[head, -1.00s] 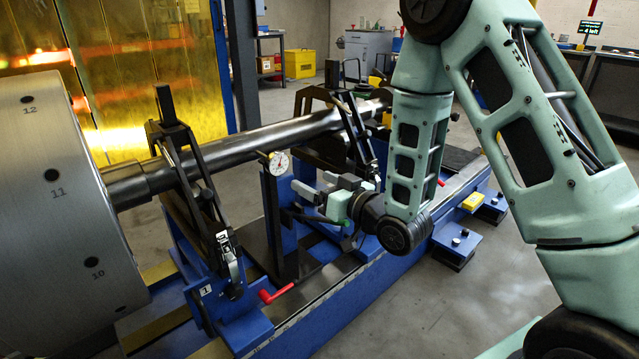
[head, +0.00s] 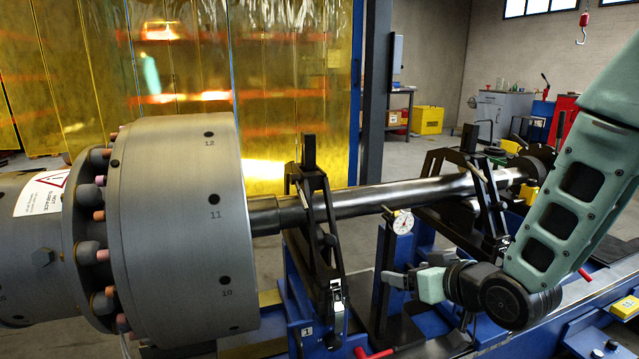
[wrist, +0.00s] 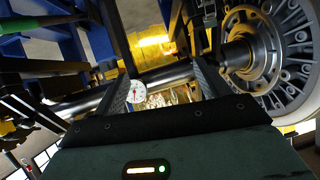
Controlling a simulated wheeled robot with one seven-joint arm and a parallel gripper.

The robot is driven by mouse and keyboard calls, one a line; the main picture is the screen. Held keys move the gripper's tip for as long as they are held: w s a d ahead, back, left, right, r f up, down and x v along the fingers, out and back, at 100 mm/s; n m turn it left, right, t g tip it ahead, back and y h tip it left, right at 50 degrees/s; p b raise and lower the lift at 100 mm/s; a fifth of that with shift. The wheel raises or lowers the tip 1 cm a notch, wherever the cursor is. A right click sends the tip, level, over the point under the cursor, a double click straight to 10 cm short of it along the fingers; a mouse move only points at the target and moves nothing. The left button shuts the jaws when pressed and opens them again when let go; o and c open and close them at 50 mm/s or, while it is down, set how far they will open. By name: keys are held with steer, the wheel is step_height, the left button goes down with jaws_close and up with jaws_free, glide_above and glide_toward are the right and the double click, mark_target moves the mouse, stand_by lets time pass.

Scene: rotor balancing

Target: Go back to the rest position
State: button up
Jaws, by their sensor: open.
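My gripper (head: 408,273) is open and empty. In the head view it sits in front of the rotor stand, just below the white dial gauge (head: 403,222). In the wrist view its two fingers stand apart, with the dial gauge (wrist: 136,92) and part of the shaft (wrist: 165,76) seen between them, beyond the fingers. The long dark shaft (head: 375,200) runs from the large grey drum (head: 195,215) to the right across two black supports. My green arm hides part of the right side of the stand.
The black supports (head: 315,230) and a red handle (head: 375,353) on the blue base are close to my gripper. A yellow curtain (head: 290,80) hangs behind. A yellow box (head: 427,120) and a grey cabinet (head: 505,112) stand farther back, with open floor before them.

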steer(key=s+a+r+n+g+h, duration=0.2)
steer(key=s+g, duration=0.4)
steer(key=s, duration=0.8)
steer(key=s+a+r+n+g+h, duration=0.1)
steer(key=s+a+n+g+h, duration=0.3)
steer(key=s, duration=1.1)
step_height(320, 180, up, 27)
steer(key=d+m+g+y+p, duration=0.1)
steer(key=d+m+p, duration=0.1)
steer(key=p, duration=2.5)
steer(key=shift+w, duration=0.45)
steer(key=shift+d+r, duration=0.1)
